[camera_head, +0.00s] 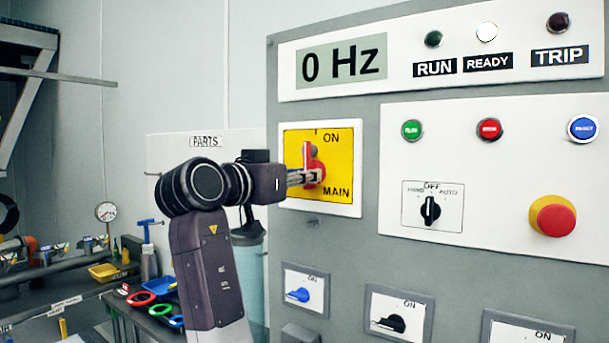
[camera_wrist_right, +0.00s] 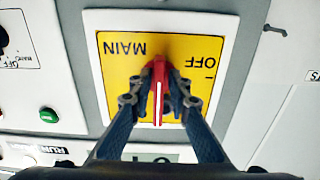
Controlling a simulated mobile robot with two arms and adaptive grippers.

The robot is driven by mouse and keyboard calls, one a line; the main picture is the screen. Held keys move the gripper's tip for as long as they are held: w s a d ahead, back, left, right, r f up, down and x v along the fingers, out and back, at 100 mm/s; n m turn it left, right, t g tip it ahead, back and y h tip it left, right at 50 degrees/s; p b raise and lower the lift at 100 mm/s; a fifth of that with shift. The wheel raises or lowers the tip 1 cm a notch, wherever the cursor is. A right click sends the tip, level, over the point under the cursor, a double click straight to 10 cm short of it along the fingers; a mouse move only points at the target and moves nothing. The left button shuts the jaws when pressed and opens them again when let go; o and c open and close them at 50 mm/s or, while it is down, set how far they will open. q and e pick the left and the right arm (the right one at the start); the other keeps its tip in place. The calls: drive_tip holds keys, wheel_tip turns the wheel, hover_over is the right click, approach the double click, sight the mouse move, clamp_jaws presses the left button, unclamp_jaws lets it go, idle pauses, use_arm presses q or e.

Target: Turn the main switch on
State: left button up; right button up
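The main switch has a yellow plate (camera_head: 338,150) in a white frame on the grey cabinet, marked ON at the top and MAIN at the lower right. Its red handle (camera_head: 307,156) stands upright, towards the ON mark. In the right wrist view, which is upside down, the handle (camera_wrist_right: 158,90) points down the picture, and the OFF mark shows at the right. My right gripper (camera_head: 303,178) is at the handle, its two fingers closed in on either side of it. The fingers hide part of the plate. My left gripper is not in view.
The display (camera_head: 342,63) reads 0 Hz, and the READY lamp (camera_head: 486,32) looks bright white. A selector knob (camera_head: 431,209) and red emergency button (camera_head: 555,217) are to the right. A blue switch (camera_head: 299,295) is below. A cluttered bench (camera_head: 110,290) stands at the left.

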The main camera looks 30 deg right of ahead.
drive_tip(key=v, duration=1.2)
idle(0.3)
